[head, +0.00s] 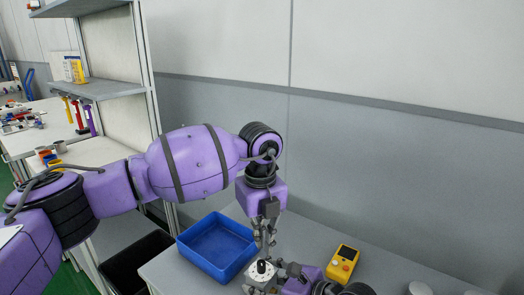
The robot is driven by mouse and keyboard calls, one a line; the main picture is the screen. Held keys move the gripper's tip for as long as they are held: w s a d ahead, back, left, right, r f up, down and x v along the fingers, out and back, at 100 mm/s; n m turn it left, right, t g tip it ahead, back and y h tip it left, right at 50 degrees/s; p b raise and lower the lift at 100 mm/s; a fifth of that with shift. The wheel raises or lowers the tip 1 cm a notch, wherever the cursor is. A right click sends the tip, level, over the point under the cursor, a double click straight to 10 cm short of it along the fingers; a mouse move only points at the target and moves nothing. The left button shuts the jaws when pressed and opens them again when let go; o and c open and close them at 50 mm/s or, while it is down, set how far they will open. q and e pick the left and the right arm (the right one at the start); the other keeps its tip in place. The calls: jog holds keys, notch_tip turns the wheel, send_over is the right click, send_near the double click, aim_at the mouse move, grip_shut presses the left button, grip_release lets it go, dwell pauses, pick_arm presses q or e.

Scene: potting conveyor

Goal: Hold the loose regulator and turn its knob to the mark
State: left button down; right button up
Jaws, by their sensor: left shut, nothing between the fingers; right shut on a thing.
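The loose regulator (252,275) has a pale dial face with a black knob (262,267) on top. It is near the table's front edge, in the lower middle of the head view. My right gripper (272,281) comes in from the right and is shut on the regulator's body. My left gripper (266,251) points down just above the knob, shut and empty. I cannot tell whether its fingertips touch the knob. The mark on the dial is too small to make out, and the regulator's lower part is hidden or cut off.
An empty blue tray (190,253) lies to the left on the grey table (400,275). A black bin (130,262) stands left of the table. A shelf unit (100,90) stands behind my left arm.

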aim_at(261, 266)
pick_arm(q)
notch_tip(261, 266, up, 3)
jog(key=shift+f, duration=0.1)
jog(key=f, duration=0.2)
jog(key=s+a+f, duration=0.1)
jog(key=a+f, duration=0.1)
jog(key=f, duration=0.1)
jog(key=shift+s+f, duration=0.2)
jog(key=shift+f, duration=0.4)
dwell(0.4)
